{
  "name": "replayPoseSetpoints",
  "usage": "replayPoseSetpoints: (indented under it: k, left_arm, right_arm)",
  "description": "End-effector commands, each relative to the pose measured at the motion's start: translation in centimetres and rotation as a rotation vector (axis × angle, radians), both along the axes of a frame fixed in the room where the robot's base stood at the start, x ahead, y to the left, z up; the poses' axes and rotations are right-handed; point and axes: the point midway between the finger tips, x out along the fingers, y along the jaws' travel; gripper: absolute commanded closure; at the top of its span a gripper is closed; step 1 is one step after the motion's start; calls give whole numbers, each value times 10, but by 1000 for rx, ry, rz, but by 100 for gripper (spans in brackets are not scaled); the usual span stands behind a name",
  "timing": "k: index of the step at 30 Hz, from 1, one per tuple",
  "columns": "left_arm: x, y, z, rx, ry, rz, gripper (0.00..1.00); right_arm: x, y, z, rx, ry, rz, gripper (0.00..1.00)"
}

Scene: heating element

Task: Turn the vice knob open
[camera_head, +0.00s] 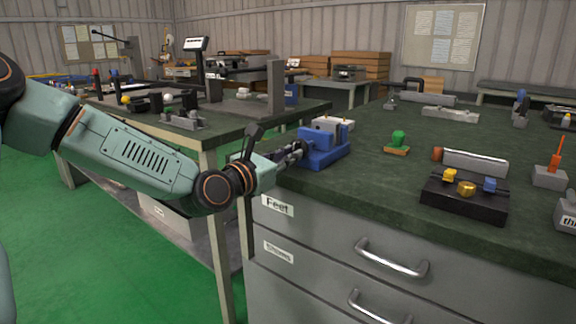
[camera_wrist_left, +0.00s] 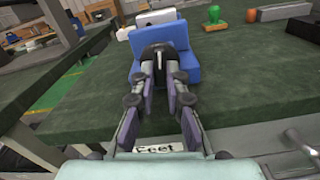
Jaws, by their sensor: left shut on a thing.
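A blue vice (camera_head: 322,146) sits on the dark green bench top near its left corner, with a pale block at its top. In the left wrist view the blue vice (camera_wrist_left: 161,42) stands straight ahead. My left gripper (camera_head: 297,152) reaches the vice's near left side. In the left wrist view my left gripper (camera_wrist_left: 165,77) has its fingers around a dark grey knob (camera_wrist_left: 161,57) on the vice's front. The fingers hide part of the knob. My right gripper is not in view.
A green knob piece (camera_head: 398,139), a black tray with coloured parts (camera_head: 465,197) and a grey bar (camera_head: 474,162) stand to the right on the bench. Drawer handles (camera_head: 391,262) jut out from the cabinet front. Another cluttered bench (camera_head: 215,133) is behind left.

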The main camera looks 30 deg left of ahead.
Motion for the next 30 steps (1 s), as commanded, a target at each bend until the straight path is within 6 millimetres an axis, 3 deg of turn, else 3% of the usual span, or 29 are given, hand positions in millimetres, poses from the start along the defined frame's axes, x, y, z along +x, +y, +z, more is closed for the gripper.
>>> replayPoseSetpoints:
  k: [12,28,29,30]
  left_arm:
    - [-1,-3,-4,-178,23,-4,100]
    - [-1,-3,-4,-201,28,-4,100]
    - [-1,-3,-4,-201,28,-4,86]
    - [-1,-3,-4,-201,28,-4,83]
  right_arm:
    - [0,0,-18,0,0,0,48]
    - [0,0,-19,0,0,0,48]
    - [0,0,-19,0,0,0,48]
    - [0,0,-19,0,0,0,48]
